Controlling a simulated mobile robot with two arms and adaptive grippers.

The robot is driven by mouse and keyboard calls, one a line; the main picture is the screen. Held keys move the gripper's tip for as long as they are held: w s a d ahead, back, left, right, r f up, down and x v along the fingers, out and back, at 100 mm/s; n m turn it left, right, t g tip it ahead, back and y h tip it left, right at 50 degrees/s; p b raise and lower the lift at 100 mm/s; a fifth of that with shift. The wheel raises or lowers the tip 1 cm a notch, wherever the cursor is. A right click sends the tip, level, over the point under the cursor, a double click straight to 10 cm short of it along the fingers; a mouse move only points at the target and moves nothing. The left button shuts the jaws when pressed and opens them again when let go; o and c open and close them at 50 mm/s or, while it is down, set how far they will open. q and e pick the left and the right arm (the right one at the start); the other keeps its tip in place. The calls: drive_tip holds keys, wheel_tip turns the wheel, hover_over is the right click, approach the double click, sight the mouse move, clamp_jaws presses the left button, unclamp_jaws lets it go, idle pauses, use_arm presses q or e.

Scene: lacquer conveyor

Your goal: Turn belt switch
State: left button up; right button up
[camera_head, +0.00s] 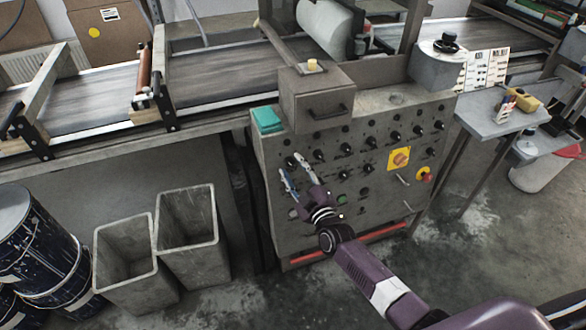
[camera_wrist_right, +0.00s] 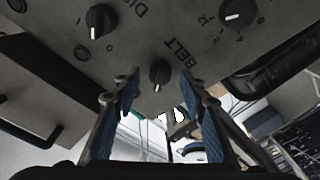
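The belt switch (camera_wrist_right: 159,74) is a small black rotary knob on the grey control panel (camera_head: 340,230), beside the printed word BELT. In the wrist view its white mark points down in the picture. My right gripper (camera_wrist_right: 160,88) is open, with one blue-padded finger on each side of the knob and a gap to both. In the head view the right gripper (camera_head: 290,165) is at the panel's upper left; I cannot tell which small knob there is the belt switch. My left gripper is not in view.
Other black knobs (camera_wrist_right: 101,19) and (camera_wrist_right: 237,13) sit close by on the panel. A yellow-backed switch (camera_head: 399,159) and a red button (camera_head: 426,177) are farther right. A teal cloth (camera_head: 267,119) lies on top. Grey bins (camera_head: 190,235) stand at left, under the conveyor (camera_head: 220,75).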

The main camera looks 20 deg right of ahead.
drive_tip(key=shift+w, duration=0.1)
drive_tip(key=shift+c, duration=0.3)
clamp_jaws()
drive_tip(key=shift+m, duration=0.3)
drive_tip(key=m+h, duration=0.1)
drive_tip(key=m, duration=0.5)
drive_tip(key=shift+a+h, duration=0.15)
drive_tip(key=shift+h, duration=0.25)
drive_tip(key=m, duration=0.3)
drive_tip(key=m+h+p, duration=0.1)
drive_tip(key=m, duration=0.3)
drive_tip(key=shift+h, duration=0.3)
drive_tip(key=shift+m, duration=0.4)
drive_tip(key=shift+o, duration=0.3)
unclamp_jaws()
